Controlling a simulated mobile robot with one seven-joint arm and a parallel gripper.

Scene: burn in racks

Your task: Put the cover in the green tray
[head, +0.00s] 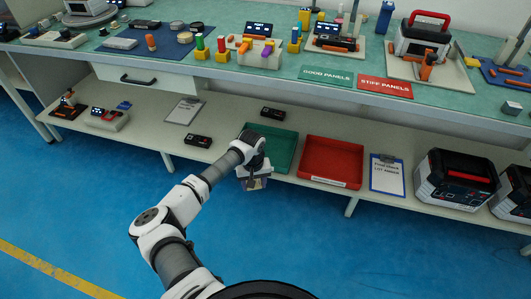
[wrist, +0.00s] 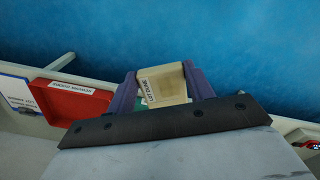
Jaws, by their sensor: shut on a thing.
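The green tray (head: 283,150) sits on the lower shelf, left of the red tray, partly hidden behind my arm. My gripper (head: 256,184) is in front of the shelf edge, at the near side of the green tray. In the wrist view its two purple fingers (wrist: 162,90) are shut on a beige boxy piece (wrist: 163,84) with a white label, which I take to be the cover. In the head view the held piece is small and mostly hidden by the gripper. Only a sliver of green shows beside the red tray in the wrist view.
The red tray (head: 331,162) is right of the green tray; it also shows in the wrist view (wrist: 70,104). Dark handheld devices (head: 198,141) lie left. The tabletop (head: 300,55) overhangs the shelf.

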